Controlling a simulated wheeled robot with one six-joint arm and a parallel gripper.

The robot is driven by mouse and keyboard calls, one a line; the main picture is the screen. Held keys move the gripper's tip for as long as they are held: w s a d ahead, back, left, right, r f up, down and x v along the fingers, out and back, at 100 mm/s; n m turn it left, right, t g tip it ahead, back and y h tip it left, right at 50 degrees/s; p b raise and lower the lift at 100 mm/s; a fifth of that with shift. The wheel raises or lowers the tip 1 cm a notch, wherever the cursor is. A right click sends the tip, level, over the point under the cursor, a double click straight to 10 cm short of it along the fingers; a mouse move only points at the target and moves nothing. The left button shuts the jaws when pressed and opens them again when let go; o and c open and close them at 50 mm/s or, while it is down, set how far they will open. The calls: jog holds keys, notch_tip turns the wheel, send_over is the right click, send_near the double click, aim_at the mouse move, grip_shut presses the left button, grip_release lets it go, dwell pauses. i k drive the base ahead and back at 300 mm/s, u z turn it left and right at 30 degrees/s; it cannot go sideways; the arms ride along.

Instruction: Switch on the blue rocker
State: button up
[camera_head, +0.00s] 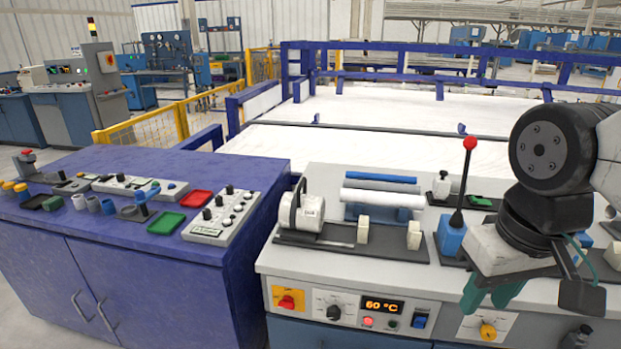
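The blue rocker (420,319) is a small switch on the front panel of the grey machine, right of the orange "60 °C" display (383,306). It is too small to tell which way it is tipped. My gripper (491,296) is at the right, in front of the machine's top edge, with teal fingers pointing down. A gap shows between the fingers, with nothing seen in it. In the picture, the gripper is above and to the right of the rocker and apart from it.
Left of the display are a black knob (333,312) and a red rotary switch on a yellow plate (288,300). A yellow knob (488,331) lies below my gripper. A red-topped lever (460,190) stands on the machine. A purple cabinet (130,265) stands at left.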

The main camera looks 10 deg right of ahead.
aim_at(419, 321)
jog(key=k, duration=1.3)
jog(key=u, duration=0.6)
jog(key=i, duration=1.2)
jog(key=z, duration=0.2)
